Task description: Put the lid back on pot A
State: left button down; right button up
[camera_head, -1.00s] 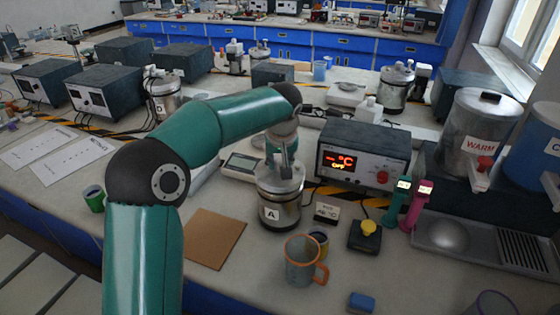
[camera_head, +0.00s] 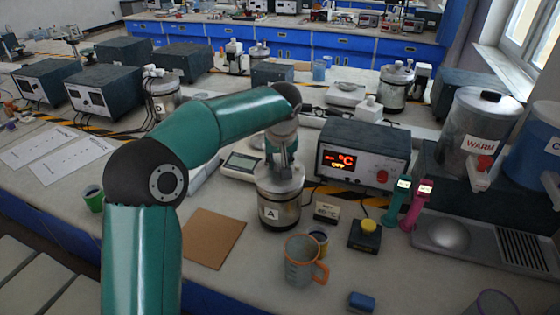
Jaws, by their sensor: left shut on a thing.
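Pot A (camera_head: 281,213) is a metal pot with a white label marked A and a dark base band, standing upright on the bench left of the control box. Its lid (camera_head: 287,178) is at the pot's mouth; whether it is fully seated I cannot tell. My left gripper (camera_head: 283,163) is directly above the pot, pointing down and shut on the lid's top, with the grip partly hidden by the wrist. My right gripper is not in view.
A control box (camera_head: 363,152) with a red display stands right of the pot. A brown board (camera_head: 214,238) lies to the left. An orange-rimmed mug (camera_head: 301,262) and a yellow-knobbed box (camera_head: 364,236) are in front. A scale (camera_head: 241,166) sits behind left.

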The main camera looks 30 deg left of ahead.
pick_arm(q)
jog(key=shift+f, duration=0.3)
dwell(0.4)
dwell(0.3)
jog(key=c, duration=0.7)
grip_release()
jog(key=shift+c, duration=0.2)
jog(key=shift+r+p, duration=3.15)
jog(key=shift+r, duration=0.9)
jog(key=shift+f, duration=0.1)
